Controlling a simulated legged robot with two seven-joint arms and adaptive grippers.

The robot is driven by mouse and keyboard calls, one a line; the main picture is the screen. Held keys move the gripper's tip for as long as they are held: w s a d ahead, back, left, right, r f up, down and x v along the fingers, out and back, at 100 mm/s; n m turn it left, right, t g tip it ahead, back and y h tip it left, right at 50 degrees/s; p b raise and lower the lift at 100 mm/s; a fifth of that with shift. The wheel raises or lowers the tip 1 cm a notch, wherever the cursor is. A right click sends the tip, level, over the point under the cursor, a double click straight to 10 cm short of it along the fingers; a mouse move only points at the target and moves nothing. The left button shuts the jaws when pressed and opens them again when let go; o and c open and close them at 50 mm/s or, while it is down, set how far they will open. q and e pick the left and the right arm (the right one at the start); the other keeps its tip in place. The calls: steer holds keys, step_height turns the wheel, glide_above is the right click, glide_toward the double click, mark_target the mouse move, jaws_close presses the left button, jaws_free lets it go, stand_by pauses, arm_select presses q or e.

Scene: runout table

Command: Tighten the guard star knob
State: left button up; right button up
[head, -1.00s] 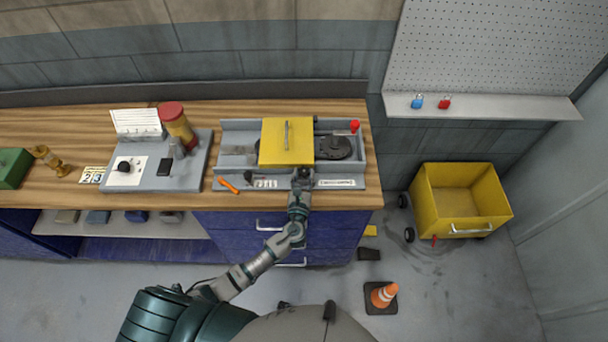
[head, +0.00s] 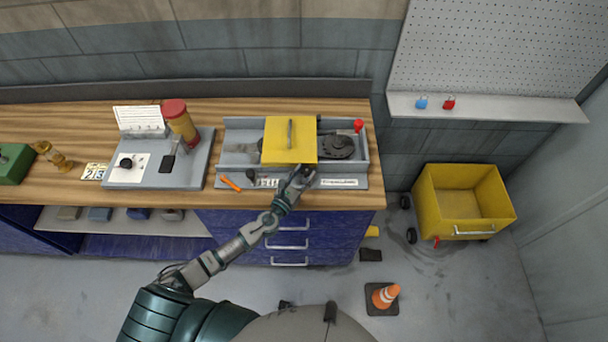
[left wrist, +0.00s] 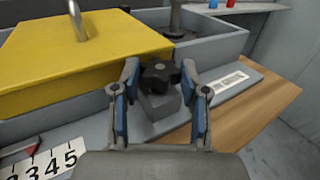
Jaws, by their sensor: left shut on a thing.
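The black guard star knob (left wrist: 160,74) sits on a grey block at the front corner of the yellow guard (left wrist: 80,55). My left gripper (left wrist: 160,75) is around it, one blue-padded finger on each side, shut on the knob. The guard lies flat over the grey runout fixture (head: 233,183). My right gripper is not in view.
A dark round disc (head: 338,146) and a red ball knob (head: 359,125) are right of the guard. An orange piece (head: 230,183) lies at the fixture's front left. A grey panel (head: 190,176) with a red-topped cylinder (head: 181,120) stands to the left on the wooden bench.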

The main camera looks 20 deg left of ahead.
arm_select(q)
steer(key=shift+r, duration=0.1)
steer(key=o, duration=1.1)
steer(key=shift+o, duration=0.2)
